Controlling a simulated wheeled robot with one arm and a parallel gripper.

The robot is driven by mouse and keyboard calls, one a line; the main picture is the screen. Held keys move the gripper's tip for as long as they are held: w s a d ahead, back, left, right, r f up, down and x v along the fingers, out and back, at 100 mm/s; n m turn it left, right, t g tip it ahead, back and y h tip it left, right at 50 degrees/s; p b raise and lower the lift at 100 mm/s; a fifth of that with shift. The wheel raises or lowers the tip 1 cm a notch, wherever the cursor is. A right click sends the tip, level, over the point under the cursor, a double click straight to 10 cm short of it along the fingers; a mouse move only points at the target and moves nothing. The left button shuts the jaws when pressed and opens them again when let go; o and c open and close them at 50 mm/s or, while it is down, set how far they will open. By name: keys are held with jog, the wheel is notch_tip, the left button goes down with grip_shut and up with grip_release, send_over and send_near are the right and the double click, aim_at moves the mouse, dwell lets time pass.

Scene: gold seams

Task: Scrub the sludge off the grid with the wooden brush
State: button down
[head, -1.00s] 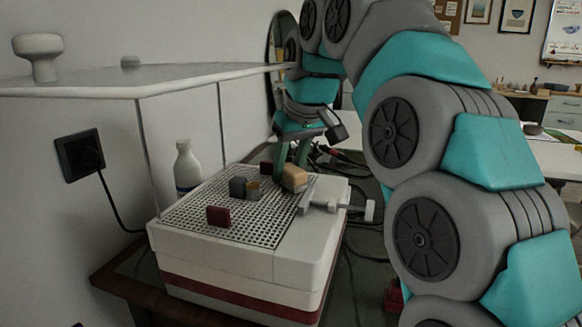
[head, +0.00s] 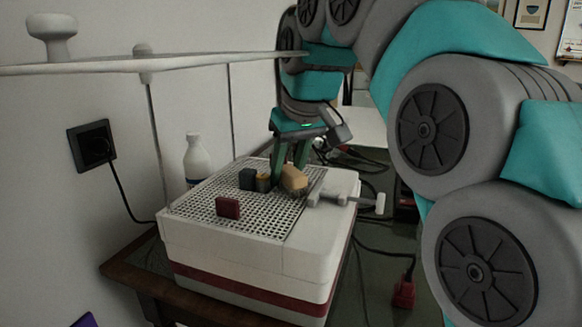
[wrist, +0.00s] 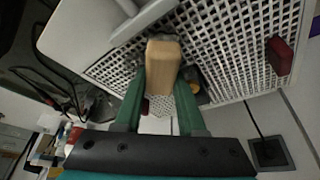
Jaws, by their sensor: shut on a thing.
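My gripper (head: 288,182) is shut on the wooden brush (head: 295,178), a pale wooden block held low at the right part of the white perforated grid (head: 268,213). In the wrist view the brush (wrist: 163,62) sits between the green fingers, its dark grey end toward the grid (wrist: 235,45). The brush looks tilted and close to the grid; I cannot tell whether it touches. No sludge stands out clearly; the area under the brush is hidden.
On the grid are a dark block (head: 247,179), a yellowish piece (head: 263,184) close to the brush, and a red block (head: 228,207) in front. A grey clamp-like part (head: 330,193) lies right of the brush. A white bottle (head: 196,160) stands behind left.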

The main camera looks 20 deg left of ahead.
jog(key=shift+w+r+p, duration=0.15)
jog(key=shift+w+p, duration=0.4)
jog(key=shift+w, duration=0.8)
jog(key=shift+w+d, duration=0.15)
jog(key=shift+w, duration=1.05)
jog(key=shift+w+d, duration=0.1)
jog(key=shift+w, duration=1.05)
jog(key=shift+s, duration=0.15)
jog(key=shift+s+a+f+b, duration=0.15)
jog(key=shift+s+b, duration=0.15)
jog(key=shift+s, duration=0.8)
jog(key=shift+s+f+b, duration=0.15)
jog(key=shift+s+b, duration=0.15)
jog(key=shift+s, duration=0.75)
jog(key=shift+s+a+r, duration=0.1)
jog(key=shift+s, duration=1.3)
jog(key=shift+r, duration=0.15)
